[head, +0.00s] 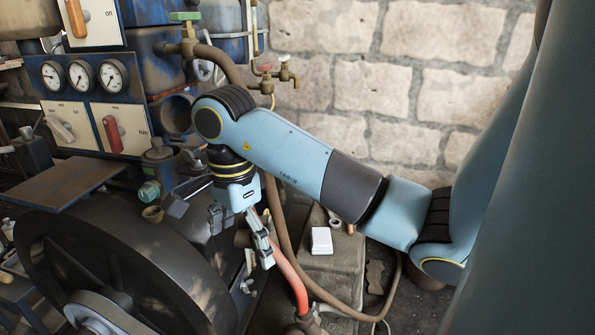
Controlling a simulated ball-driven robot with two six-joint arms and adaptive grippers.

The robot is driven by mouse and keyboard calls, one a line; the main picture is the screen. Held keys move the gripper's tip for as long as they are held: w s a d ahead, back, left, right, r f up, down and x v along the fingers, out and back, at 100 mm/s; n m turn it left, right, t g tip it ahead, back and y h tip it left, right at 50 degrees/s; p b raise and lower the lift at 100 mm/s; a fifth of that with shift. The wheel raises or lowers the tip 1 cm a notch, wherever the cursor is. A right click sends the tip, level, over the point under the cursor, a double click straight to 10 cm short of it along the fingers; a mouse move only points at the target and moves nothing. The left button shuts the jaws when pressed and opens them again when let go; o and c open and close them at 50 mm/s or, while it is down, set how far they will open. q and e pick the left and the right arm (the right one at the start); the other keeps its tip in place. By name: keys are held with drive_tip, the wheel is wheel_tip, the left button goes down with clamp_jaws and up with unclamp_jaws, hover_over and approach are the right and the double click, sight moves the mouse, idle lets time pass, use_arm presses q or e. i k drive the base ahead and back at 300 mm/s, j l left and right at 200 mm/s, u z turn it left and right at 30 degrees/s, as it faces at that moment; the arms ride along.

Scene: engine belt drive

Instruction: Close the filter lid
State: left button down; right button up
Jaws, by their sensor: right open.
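My right arm reaches in from the right, and its gripper (242,238) points down beside the large dark wheel. Its fingers are spread and I see nothing held between them. I cannot tell for sure which part is the filter lid. A dark capped fitting (158,151) stands left of my gripper, with a small teal glass part (149,192) and a small brass cup (153,214) below it. My wrist and gripper hide part of the machinery behind them. My left gripper is not in view.
The dark wheel (115,262) fills the lower left. A gauge panel (83,76) with switches stands behind it. A red hose (289,268) and a brown hose run beside my gripper. A small white box (321,240) lies on a grey block. A stone wall closes the back.

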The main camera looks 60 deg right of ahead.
sight(189, 115)
drive_tip(key=z, duration=1)
